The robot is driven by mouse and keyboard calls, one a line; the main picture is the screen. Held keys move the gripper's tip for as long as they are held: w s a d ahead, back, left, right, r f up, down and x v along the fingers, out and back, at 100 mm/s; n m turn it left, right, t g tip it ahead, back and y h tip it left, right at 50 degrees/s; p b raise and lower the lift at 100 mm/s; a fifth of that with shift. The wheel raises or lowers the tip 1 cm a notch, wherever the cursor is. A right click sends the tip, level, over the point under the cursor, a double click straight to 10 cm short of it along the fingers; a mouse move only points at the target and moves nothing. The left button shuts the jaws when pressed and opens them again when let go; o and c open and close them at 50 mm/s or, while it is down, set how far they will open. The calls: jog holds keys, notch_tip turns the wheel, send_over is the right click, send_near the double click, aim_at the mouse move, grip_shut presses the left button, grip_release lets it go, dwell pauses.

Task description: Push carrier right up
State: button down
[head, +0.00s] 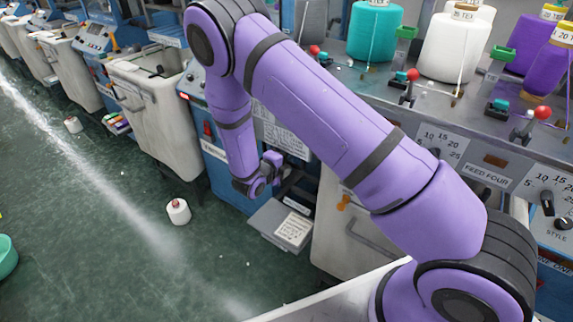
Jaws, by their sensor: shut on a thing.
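My gripper (272,174) is at the end of my purple arm, low against the front of the blue machine. It is shut on a small dark part there, mostly hidden by the fingers and wrist. I cannot tell whether this part belongs to the carrier. Several levers with red knobs, such as this one (410,76), stand along the machine top.
A grey open drawer (262,220) with papers juts out below my gripper. White bins (150,110) stand along the row. A white yarn cone (178,211) lies on the green floor, and a teal bowl (7,257) is at left. Teal (374,30) and white (452,45) cones stand on top.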

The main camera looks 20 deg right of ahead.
notch_tip(320, 180, up, 37)
jog(key=shift+r, duration=0.3)
dwell(0.5)
jog(key=shift+w+r, duration=0.1)
jog(key=shift+r, duration=0.05)
jog(key=c, duration=1.3)
grip_release()
jog(key=shift+o, duration=1)
jog(key=v, duration=1.1)
